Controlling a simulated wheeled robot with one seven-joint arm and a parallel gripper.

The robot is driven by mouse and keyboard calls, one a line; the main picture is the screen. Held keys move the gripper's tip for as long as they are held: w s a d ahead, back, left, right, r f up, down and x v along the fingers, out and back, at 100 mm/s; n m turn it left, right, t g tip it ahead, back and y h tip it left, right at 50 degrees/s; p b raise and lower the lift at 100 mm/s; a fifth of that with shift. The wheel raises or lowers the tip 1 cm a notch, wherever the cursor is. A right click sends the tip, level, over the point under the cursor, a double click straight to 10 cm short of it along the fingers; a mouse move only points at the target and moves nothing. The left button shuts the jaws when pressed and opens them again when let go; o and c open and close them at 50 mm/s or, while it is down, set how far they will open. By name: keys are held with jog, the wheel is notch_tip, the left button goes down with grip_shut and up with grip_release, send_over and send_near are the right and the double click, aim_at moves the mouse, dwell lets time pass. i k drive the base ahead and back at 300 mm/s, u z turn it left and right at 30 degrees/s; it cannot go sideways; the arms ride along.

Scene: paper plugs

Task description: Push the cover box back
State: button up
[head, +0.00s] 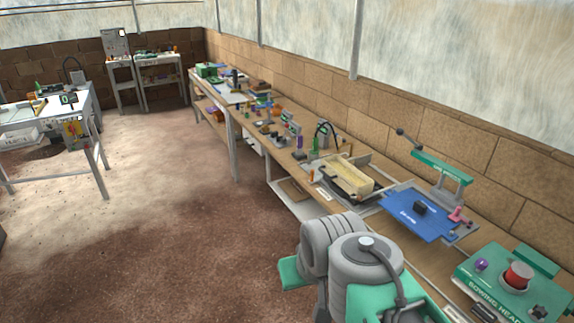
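A cream rectangular box (347,178), which looks like the cover box, sits in a low grey frame (376,193) on the long bench along the right wall. No label on it is readable, so I cannot be sure it is the cover box. My arm's grey and green links fill the bottom centre, in front of the bench and nearer than the box. My gripper's fingers do not show, so I cannot tell their place or state. The links hide part of the bench's front edge.
A blue plate (420,212) with a dark block and a green-topped lever stand is right of the box. A green sowing-head unit (505,285) with a red part stands at the near right. A black curved-neck device (326,136) stands behind the box. The floor (160,200) left is clear.

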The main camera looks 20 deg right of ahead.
aim_at(335, 167)
jog(key=u, duration=0.15)
jog(key=i, duration=2.05)
jog(key=z, duration=0.4)
